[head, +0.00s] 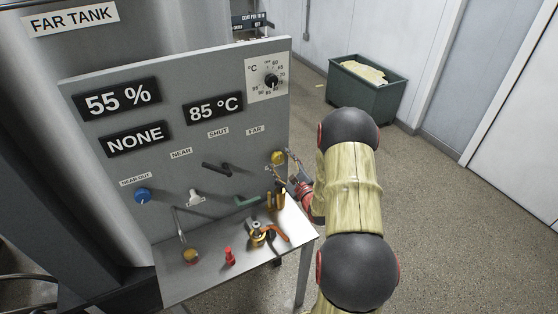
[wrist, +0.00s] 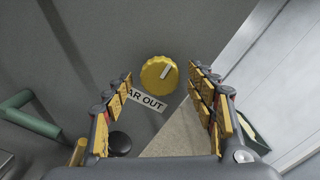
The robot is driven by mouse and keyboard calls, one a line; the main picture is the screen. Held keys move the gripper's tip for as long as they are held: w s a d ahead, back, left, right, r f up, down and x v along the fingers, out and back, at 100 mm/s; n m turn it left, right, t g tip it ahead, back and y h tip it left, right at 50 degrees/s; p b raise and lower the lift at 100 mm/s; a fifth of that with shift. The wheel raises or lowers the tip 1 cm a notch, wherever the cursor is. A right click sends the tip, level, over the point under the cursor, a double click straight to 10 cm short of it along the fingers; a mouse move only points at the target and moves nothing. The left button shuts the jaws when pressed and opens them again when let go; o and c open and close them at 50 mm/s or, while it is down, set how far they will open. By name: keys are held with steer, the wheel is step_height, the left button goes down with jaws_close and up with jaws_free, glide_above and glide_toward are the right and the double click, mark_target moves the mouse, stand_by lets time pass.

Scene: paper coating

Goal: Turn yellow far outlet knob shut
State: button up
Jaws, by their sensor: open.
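The yellow far outlet knob (head: 278,157) is on the lower right of the grey panel, near its edge. In the wrist view the yellow knob (wrist: 159,73) shows face-on with a pale pointer mark slanting to the upper right. My gripper (head: 283,172) is at the panel's right edge by the knob. In the wrist view my gripper (wrist: 162,85) is open, its fingers to either side of the knob and apart from it. Whether the knob lies between the fingertips in depth is unclear.
The panel also has a blue knob (head: 142,195), a white handle (head: 195,196), a black handle (head: 216,168) and a green handle (head: 247,201). The shelf (head: 205,282) below holds a red piece (head: 230,257) and an orange-handled valve (head: 268,234). A green bin (head: 362,99) stands behind.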

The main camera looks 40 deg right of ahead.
steer(key=v, duration=1)
steer(key=shift+d+n, duration=0.1)
steer(key=shift+n, duration=0.2)
